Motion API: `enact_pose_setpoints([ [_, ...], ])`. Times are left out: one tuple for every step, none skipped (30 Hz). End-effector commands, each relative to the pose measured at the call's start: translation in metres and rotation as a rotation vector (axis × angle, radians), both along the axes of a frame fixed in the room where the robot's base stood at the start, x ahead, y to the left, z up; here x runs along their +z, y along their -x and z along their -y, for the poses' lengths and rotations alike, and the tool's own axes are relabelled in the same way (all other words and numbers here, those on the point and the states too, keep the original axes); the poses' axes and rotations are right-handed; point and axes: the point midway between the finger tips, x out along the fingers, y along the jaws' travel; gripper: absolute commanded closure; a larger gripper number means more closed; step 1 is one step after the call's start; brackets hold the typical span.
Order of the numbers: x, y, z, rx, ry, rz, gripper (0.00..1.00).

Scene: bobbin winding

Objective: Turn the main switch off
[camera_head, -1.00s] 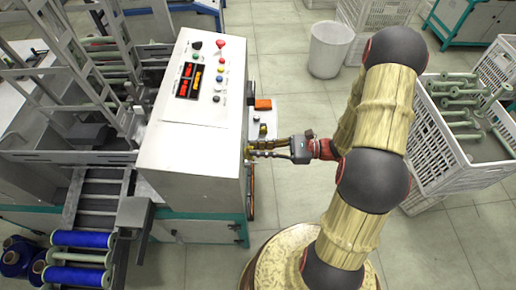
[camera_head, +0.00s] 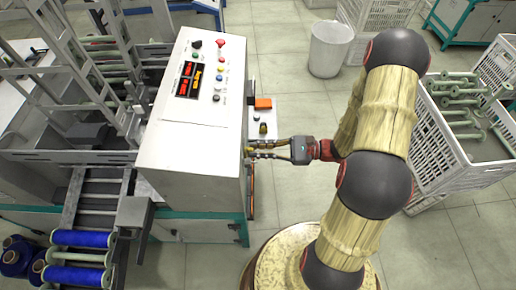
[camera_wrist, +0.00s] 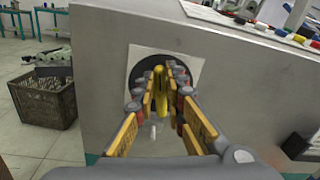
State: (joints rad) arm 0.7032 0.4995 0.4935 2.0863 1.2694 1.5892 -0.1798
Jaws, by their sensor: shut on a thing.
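The main switch is on the side wall of the white machine cabinet. In the wrist view it has a yellow handle (camera_wrist: 159,88) on a black round disc, set on a pale square plate (camera_wrist: 188,57). The handle stands about upright in that picture. My gripper (camera_wrist: 160,92) has its fingers on both sides of the handle and is shut on it. In the head view my gripper (camera_head: 252,150) reaches the cabinet's right side from the right. The switch is hidden there by the cabinet edge and fingers.
The white cabinet (camera_head: 190,130) carries a top panel with coloured buttons, a red knob and displays. An orange-topped box (camera_head: 263,103) juts from its side just beyond my gripper. A white bin (camera_head: 328,50) and a crate of bobbins (camera_head: 440,130) stand on the floor.

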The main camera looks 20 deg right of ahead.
Motion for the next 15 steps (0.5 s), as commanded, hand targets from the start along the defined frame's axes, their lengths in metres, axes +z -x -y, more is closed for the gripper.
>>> enact_pose_setpoints([
  [-0.0008,0.0008,-0.0001,0.000,0.017,0.038,1.00],
  [-0.0009,0.0013,-0.0003,0.000,0.029,0.065,1.00],
  [-0.0016,0.0023,-0.0009,0.000,0.043,0.098,1.00],
  [-0.0019,0.0030,-0.0012,0.000,0.054,0.125,1.00],
  [-0.0022,0.0035,-0.0014,0.000,0.065,0.152,1.00],
  [-0.0027,0.0045,-0.0018,0.000,0.080,0.186,1.00],
  [-0.0032,0.0051,-0.0021,0.000,0.092,0.213,1.00],
  [-0.0036,0.0055,-0.0022,0.000,0.102,0.239,1.00],
  [-0.0041,0.0062,-0.0025,0.000,0.118,0.275,1.00],
  [-0.0047,0.0069,-0.0028,0.000,0.129,0.301,1.00],
  [-0.0051,0.0074,-0.0029,0.000,0.140,0.326,1.00],
  [-0.0059,0.0082,-0.0034,0.000,0.154,0.361,1.00],
  [-0.0062,0.0089,-0.0037,0.000,0.166,0.388,1.00],
  [-0.0068,0.0093,-0.0038,0.000,0.177,0.414,1.00],
  [-0.0076,0.0100,-0.0041,0.000,0.191,0.449,1.00],
])
